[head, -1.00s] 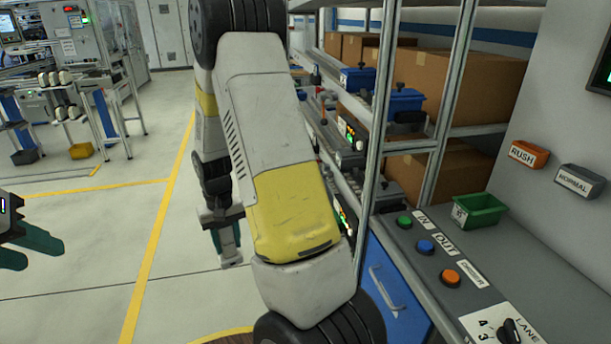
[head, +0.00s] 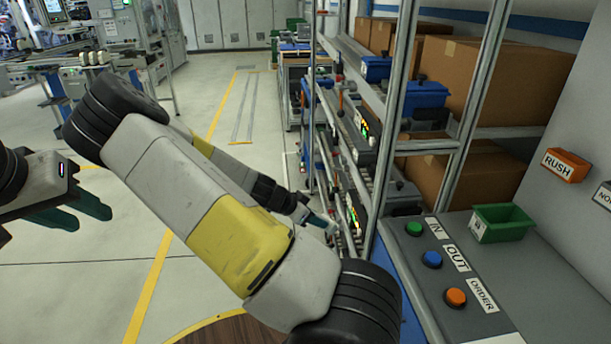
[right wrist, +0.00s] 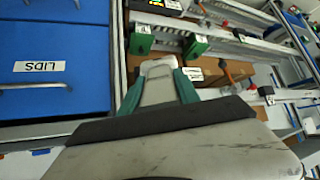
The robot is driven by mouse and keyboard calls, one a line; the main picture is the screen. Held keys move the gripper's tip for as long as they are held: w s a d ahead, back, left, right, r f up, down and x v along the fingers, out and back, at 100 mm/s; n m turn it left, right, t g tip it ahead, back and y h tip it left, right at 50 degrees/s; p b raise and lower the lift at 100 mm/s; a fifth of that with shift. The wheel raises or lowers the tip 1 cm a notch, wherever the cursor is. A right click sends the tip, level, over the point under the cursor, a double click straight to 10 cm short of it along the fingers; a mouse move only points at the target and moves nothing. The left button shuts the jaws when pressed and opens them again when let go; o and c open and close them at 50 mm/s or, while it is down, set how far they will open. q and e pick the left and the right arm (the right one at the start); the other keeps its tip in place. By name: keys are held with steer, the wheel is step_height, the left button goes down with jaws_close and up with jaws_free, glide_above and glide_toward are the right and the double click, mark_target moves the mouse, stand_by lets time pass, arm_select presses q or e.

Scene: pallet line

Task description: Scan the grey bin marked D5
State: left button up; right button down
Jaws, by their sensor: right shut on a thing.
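My left gripper (head: 85,208) is at the left edge of the head view, over the floor, its teal fingers apart and empty. My right gripper (head: 322,222) is beside the rack's lower levels, partly hidden by my right arm. In the right wrist view, the teal fingers of my right gripper (right wrist: 158,88) are shut on a light grey object (right wrist: 157,68); I cannot tell exactly what it is. I can make out no grey bin marked D5 in either view.
A metal rack (head: 392,110) holds cardboard boxes (head: 517,80) and blue bins (head: 423,100). A console (head: 440,258) with buttons and a green bin (head: 501,223) stands at the right. A blue drawer marked LIDS (right wrist: 50,70) is close left of my right gripper. Floor on the left is open.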

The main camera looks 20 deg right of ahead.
steer(key=d+r+m+g+h, duration=0.1)
steer(key=w+d+r+m+g+h, duration=0.1)
steer(key=d+r+m+g, duration=0.1)
steer(key=d+r+m, duration=0.1)
steer(key=shift+w+h, duration=0.4)
step_height(320, 180, up, 4)
steer(key=w+d+m+g+h, duration=0.1)
steer(key=w+d+g, duration=0.1)
steer(key=x, duration=0.7)
steer(key=shift+s+r+g, duration=0.2)
steer(key=shift+s+g, duration=0.1)
steer(key=shift+s+d+f, duration=0.2)
steer(key=shift+d+f, duration=0.05)
steer(key=shift+d, duration=0.25)
stand_by(1.0)
steer(key=v, duration=0.8)
steer(key=shift+s, duration=0.1)
stand_by(0.3)
steer(key=x, duration=0.8)
